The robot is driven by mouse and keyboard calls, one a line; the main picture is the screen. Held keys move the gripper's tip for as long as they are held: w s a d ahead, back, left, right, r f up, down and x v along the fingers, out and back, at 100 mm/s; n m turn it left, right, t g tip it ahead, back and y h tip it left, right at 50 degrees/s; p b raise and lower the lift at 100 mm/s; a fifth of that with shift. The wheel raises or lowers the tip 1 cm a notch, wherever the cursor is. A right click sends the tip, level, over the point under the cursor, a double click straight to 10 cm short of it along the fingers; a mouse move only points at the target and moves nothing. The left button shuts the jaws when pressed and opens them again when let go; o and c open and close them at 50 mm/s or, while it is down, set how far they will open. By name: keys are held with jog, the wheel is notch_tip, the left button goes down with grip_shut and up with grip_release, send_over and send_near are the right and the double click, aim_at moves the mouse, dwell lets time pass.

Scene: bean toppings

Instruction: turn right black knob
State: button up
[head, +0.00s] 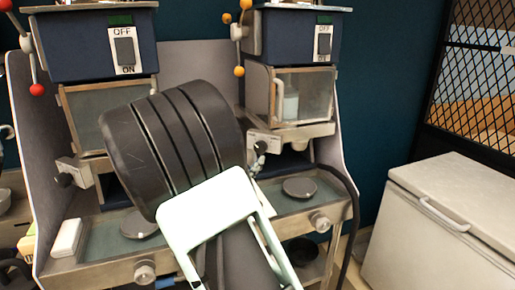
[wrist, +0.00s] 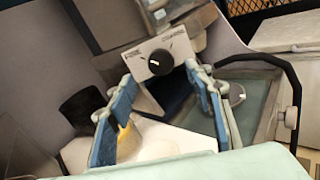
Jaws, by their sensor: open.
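In the wrist view, the black knob (wrist: 161,62) has a light pointer line and sits on a pale plate (wrist: 150,50) with lettering. My gripper (wrist: 159,75) is open, with its blue-padded fingers on either side of the view below the knob. The knob shows between the two fingertips, and I see no contact. In the head view, the right machine (head: 292,40) carries a pale control plate (head: 263,137), with a dark knob (head: 260,147) just below it. My arm hides most of the gripper there.
The left machine (head: 85,45) has a dark knob (head: 65,180) at its side. A black cable (head: 345,185) curves down the right machine's side. A white chest (head: 430,220) stands at right. Round dark plates (head: 299,187) sit on the trays.

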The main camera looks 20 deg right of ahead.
aim_at(259, 148)
jog(key=p+x, duration=0.1)
jog(key=x, duration=0.6)
jog(key=shift+w+d, duration=0.15)
jog(key=shift+c, duration=0.6)
jog(key=c, duration=1)
